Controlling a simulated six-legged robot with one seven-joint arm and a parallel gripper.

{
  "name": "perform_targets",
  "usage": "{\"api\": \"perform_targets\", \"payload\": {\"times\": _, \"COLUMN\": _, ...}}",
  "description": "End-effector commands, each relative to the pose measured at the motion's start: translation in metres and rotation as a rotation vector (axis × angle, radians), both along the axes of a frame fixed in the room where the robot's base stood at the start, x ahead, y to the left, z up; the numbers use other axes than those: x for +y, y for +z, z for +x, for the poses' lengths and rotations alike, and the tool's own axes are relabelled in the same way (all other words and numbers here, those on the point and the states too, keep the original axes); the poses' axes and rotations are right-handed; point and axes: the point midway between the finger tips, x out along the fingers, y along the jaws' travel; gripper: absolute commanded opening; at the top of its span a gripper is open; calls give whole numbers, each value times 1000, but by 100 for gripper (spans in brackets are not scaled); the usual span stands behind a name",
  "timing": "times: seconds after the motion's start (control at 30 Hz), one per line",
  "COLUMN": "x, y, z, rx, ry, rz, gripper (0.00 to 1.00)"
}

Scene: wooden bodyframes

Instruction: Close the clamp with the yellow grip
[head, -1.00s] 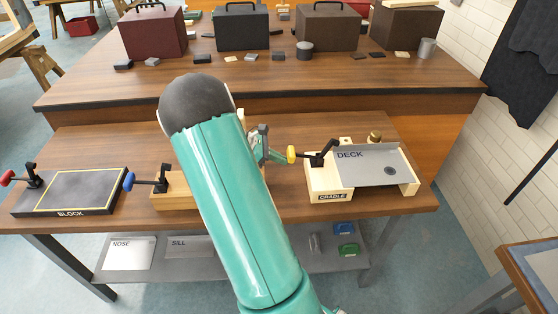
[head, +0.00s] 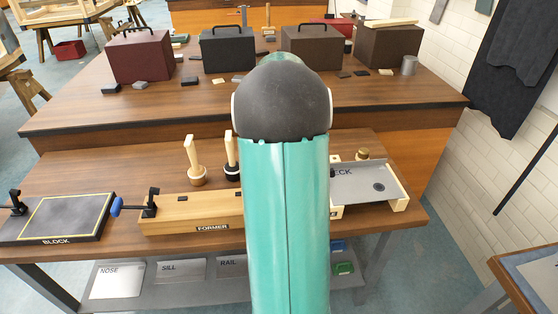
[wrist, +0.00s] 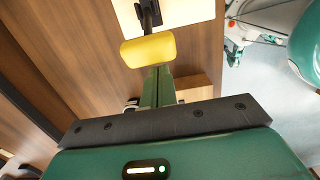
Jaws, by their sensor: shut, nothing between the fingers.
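In the wrist view the yellow grip (wrist: 148,50) sits just beyond my fingertips, at the end of a dark clamp lever (wrist: 150,14). The lever reaches over a pale piece at the top of the picture. My gripper (wrist: 157,74) is shut and empty, its green fingers pointing at the yellow grip. I cannot tell whether they touch it. In the head view my arm hides the clamp, the yellow grip and my gripper. The right part of the cradle (head: 400,205) shows beside my arm, with the grey deck plate (head: 368,182) on it.
The wooden former (head: 190,216) and a clamp with a blue grip (head: 115,207) are left of my arm. Two wooden-handled tools (head: 196,165) stand behind the former. The block (head: 62,218) is at the far left. Several cases (head: 228,50) stand on the rear bench.

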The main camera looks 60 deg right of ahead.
Motion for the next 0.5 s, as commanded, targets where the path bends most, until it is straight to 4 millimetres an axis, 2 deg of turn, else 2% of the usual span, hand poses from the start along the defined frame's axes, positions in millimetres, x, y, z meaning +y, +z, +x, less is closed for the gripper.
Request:
{"api": "perform_targets", "payload": {"times": 0.17, "x": -10, "y": 8, "z": -11, "rx": -82, "ry": -3, "rz": 72, "gripper": 0}}
{"api": "perform_targets", "payload": {"times": 0.5, "x": -18, "y": 13, "z": -21, "rx": -75, "ry": -1, "rz": 68, "gripper": 0}}
